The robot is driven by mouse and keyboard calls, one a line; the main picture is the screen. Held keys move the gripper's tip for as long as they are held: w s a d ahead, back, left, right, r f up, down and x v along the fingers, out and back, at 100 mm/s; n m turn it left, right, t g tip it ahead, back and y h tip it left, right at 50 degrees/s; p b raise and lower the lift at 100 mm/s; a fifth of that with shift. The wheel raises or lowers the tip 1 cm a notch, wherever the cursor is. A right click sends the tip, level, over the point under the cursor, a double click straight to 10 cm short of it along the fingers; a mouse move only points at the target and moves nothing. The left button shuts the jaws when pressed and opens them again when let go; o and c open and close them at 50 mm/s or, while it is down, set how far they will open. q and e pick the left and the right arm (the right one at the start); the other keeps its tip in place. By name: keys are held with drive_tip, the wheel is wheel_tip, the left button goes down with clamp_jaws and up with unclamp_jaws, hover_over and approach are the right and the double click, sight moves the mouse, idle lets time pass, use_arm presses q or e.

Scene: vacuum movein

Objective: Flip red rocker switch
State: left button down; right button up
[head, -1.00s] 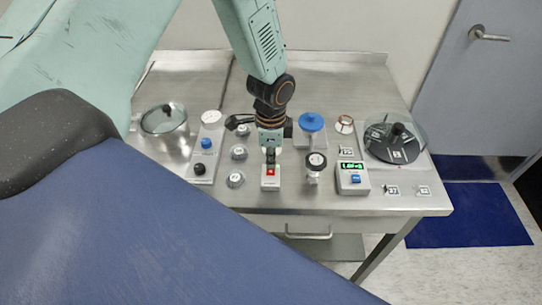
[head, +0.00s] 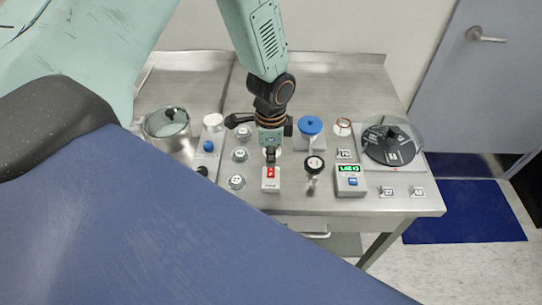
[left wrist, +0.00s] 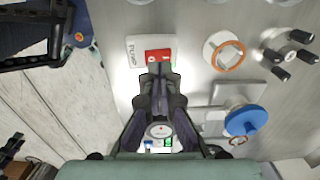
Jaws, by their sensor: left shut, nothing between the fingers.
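The red rocker switch (head: 270,174) sits on a small white box (head: 271,185) near the front of the metal table. In the left wrist view the red rocker (left wrist: 159,56) lies on the right part of the white box (left wrist: 137,52), which carries a dark label. My left gripper (head: 270,160) points down at the far edge of the rocker, fingers shut and empty. In the left wrist view its fingertips (left wrist: 158,70) are right beside the rocker's edge; I cannot tell whether they touch. My right gripper is not in view.
Close to the switch stand a round gauge (head: 314,166), a box with a green display (head: 349,179) and several round knobs (head: 237,182). A blue-topped valve (head: 311,126) stands behind. A lidded pot (head: 168,124) is left, a dark dial (head: 391,143) right.

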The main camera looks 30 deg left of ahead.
use_arm(q)
drive_tip(key=r, duration=0.2)
drive_tip(key=shift+w+a+r+p, duration=0.2)
drive_tip(key=shift+w+r+p, duration=0.1)
drive_tip(key=shift+w+p, duration=0.1)
wheel_tip(320, 180, up, 8)
drive_tip(key=w, duration=0.1)
drive_tip(key=shift+a+r, duration=0.2)
drive_tip(key=shift+a, duration=0.25)
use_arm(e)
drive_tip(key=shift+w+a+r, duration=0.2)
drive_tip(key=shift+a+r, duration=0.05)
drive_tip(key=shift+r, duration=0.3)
use_arm(q)
drive_tip(key=shift+w, duration=0.1)
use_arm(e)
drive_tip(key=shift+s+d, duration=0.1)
use_arm(q)
drive_tip(key=shift+d, duration=0.1)
